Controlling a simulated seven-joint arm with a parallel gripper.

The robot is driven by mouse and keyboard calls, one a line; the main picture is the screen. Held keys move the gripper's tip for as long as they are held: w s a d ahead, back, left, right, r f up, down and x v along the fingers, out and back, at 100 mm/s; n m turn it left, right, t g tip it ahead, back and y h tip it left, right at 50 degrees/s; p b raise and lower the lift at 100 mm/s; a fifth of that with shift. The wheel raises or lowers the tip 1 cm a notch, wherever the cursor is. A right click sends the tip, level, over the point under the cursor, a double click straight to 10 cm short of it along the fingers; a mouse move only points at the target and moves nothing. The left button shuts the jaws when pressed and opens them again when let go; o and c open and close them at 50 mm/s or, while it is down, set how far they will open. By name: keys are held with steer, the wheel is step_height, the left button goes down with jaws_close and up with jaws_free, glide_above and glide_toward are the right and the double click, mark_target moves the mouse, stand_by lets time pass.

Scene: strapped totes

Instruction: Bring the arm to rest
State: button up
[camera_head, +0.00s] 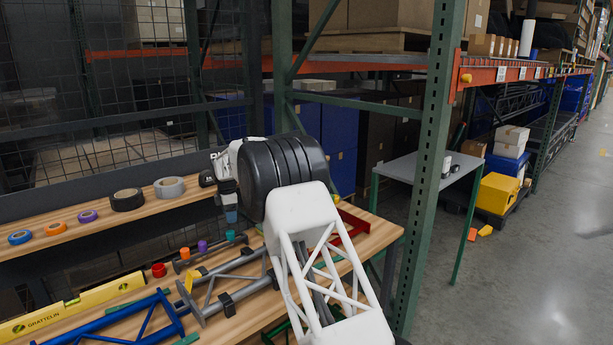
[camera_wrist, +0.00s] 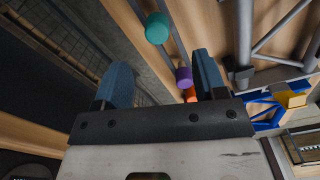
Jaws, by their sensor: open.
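My gripper (camera_head: 230,213) hangs at the end of my bent white-and-black arm, above the back part of the wooden workbench (camera_head: 250,325) in the head view. In the wrist view my gripper (camera_wrist: 163,82) shows two blue fingers spread apart, with nothing held between them. Beyond the fingers are a teal cylinder (camera_wrist: 158,28), a purple cylinder (camera_wrist: 184,76) and an orange one partly hidden by the right finger. My arm covers part of the bench in the head view.
Tape rolls (camera_head: 127,199) lie along the raised wooden shelf (camera_head: 70,235) beside my gripper. Blue and grey frames (camera_head: 215,300), a yellow level (camera_head: 75,308) and small coloured pieces crowd the bench. A green rack post (camera_head: 430,170) stands right of my arm.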

steer(key=s+d+r+m, duration=0.3)
steer(key=s+d+r, duration=0.35)
steer(key=d, duration=0.25)
steer(key=s+d+r+m+t, duration=0.1)
steer(key=s+d+r+m, duration=0.3)
steer(key=d+r, duration=0.5)
steer(key=s+d+r+m, duration=0.2)
steer(key=s+d+r, duration=0.5)
steer(key=d, duration=0.3)
steer(key=s+d+r+m, duration=0.3)
steer(key=s+d, duration=0.5)
steer(key=s, duration=0.2)
steer(key=s+d+m, duration=0.2)
steer(key=s+d, duration=0.2)
steer(key=s, duration=0.3)
steer(key=s+d+m+t, duration=0.1)
steer(key=s+d+m, duration=0.1)
steer(key=s+d, duration=0.35)
steer(key=s+d+m, duration=0.2)
steer(key=s, duration=0.6)
steer(key=s+d+f+m, duration=0.2)
steer(key=s, duration=0.5)
steer(key=s+d+f+m, duration=0.2)
steer(key=s+f, duration=0.1)
steer(key=s, duration=0.5)
steer(key=s+d+f+m, duration=0.2)
steer(key=s+d+f, duration=0.1)
steer(key=s, duration=0.4)
steer(key=shift+s+t, duration=0.2)
steer(key=shift+t, duration=0.1)
